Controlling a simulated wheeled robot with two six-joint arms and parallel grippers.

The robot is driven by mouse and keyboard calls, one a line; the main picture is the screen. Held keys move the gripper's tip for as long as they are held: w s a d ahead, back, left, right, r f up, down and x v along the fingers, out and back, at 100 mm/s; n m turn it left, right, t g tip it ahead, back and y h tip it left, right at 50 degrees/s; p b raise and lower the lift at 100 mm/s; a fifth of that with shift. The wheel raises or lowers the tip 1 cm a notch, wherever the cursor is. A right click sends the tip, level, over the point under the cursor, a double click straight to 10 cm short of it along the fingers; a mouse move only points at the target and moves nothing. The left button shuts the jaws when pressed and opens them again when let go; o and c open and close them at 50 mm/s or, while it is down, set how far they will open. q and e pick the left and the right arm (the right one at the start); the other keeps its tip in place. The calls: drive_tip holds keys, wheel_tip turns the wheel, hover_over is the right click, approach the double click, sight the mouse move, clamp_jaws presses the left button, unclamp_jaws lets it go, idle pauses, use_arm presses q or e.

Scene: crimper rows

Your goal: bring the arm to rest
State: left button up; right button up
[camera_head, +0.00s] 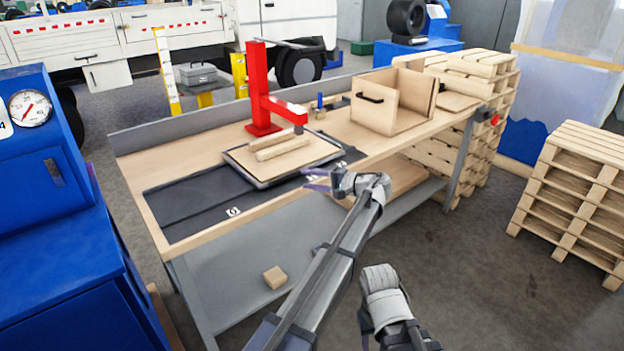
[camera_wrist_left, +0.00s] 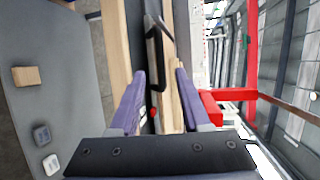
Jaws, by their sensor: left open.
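My left gripper (camera_head: 318,181) is just in front of the workbench's front edge, near the tray. Its purple fingers are apart with nothing between them, and it also shows in the left wrist view (camera_wrist_left: 158,100). My left arm reaches up to it from the bottom of the head view. A grey part of my right arm shows at the bottom, but its gripper is out of the picture.
The workbench (camera_head: 190,158) holds a tray (camera_head: 310,155) with wooden bars (camera_head: 283,147), a red press (camera_head: 262,90) and a wooden box (camera_head: 395,110). A small wood block (camera_head: 275,277) lies on the lower shelf. Pallets (camera_head: 580,190) stand right; a blue cabinet (camera_head: 50,240) stands left.

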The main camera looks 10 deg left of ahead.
use_arm(q)
drive_tip(key=s+a+f+n+g+h, duration=0.2)
drive_tip(key=s+f+h, duration=0.5)
drive_tip(key=s, duration=0.6)
drive_tip(key=s+a+f+n+g+h, duration=0.15)
drive_tip(key=s+f+h, duration=0.25)
drive_tip(key=s+f, duration=0.65)
drive_tip(key=s+d+m+g+h, duration=0.1)
drive_tip(key=s+d+m+h, duration=0.2)
drive_tip(key=s+d, duration=1.25)
wheel_tip(320, 180, up, 15)
drive_tip(key=p, duration=1.4)
drive_tip(key=shift+a+f+p, duration=0.2)
drive_tip(key=shift+a+p, duration=0.2)
